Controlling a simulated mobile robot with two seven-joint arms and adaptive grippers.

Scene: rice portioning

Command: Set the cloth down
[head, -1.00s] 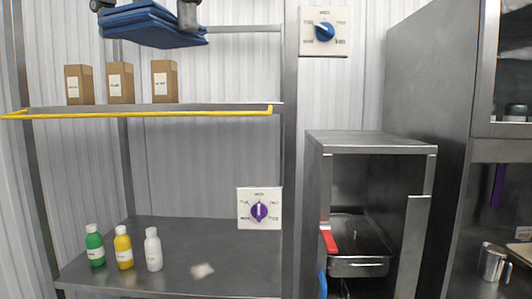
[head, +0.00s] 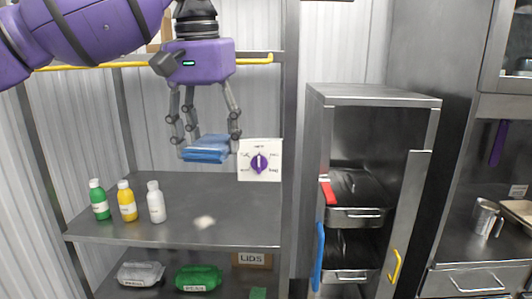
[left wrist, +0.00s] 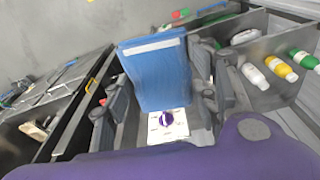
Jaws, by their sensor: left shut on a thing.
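A folded blue cloth (head: 207,148) is held in my left gripper (head: 205,138), which comes down from the top left in the head view. The gripper is shut on it, with fingers on both sides. The cloth hangs above the middle metal shelf (head: 190,228), apart from it. In the left wrist view the cloth (left wrist: 157,72) fills the space between the fingers (left wrist: 160,100). A small pale smear or crumb patch (head: 204,222) lies on the shelf below. My right gripper is not in view.
Green (head: 98,199), yellow (head: 126,201) and white (head: 156,202) bottles stand at the shelf's left. A white dial panel with a purple knob (head: 259,161) is right beside the cloth. An open metal cabinet (head: 375,97) stands right. The lower shelf holds wrapped packs and a LIDS box (head: 252,260).

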